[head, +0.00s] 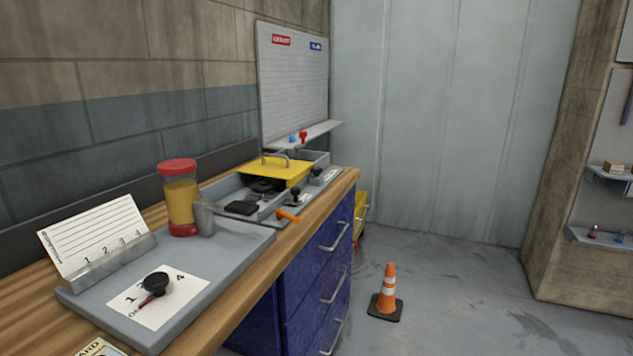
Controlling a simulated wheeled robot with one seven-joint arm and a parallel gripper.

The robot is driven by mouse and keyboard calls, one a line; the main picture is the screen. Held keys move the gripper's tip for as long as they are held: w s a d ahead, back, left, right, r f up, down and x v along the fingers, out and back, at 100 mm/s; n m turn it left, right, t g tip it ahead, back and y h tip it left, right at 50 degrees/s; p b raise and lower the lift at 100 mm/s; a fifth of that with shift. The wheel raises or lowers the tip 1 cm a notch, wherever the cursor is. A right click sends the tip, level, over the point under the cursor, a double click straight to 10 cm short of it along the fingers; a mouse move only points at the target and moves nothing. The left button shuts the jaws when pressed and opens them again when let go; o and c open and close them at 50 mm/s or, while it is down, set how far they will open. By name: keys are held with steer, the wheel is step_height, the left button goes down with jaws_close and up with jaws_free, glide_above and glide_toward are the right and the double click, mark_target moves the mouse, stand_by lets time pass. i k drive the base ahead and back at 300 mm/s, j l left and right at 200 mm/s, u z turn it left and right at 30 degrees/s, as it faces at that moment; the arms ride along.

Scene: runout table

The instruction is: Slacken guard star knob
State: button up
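A yellow guard-like cover (285,174) with a metal handle sits over the far part of a grey tray-like fixture (228,184) on the bench. Small black knobs stand along the fixture's right side, one nearer (295,191) and one farther (316,171). They are too small here to tell whether either is star-shaped, or how tight it is. A larger black knob (157,281) with a red pointer sits on a numbered white card on the near grey board. My gripper is not in view.
An orange lever (287,215) sticks out at the fixture's front edge. A red-lidded jar (180,200) stands beside the fixture. The wooden bench (240,300) has blue drawers (318,285) with protruding handles. A traffic cone (387,292) stands on otherwise mostly clear floor.

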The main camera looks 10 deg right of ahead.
mark_target(315, 171)
steer(key=i+l, duration=0.5)
steer(key=i, duration=0.25)
steer(key=i+l+u, duration=0.1)
steer(key=i+l, duration=0.45)
steer(key=i, duration=0.25)
steer(key=i+l, duration=0.55)
steer(key=i, duration=0.15)
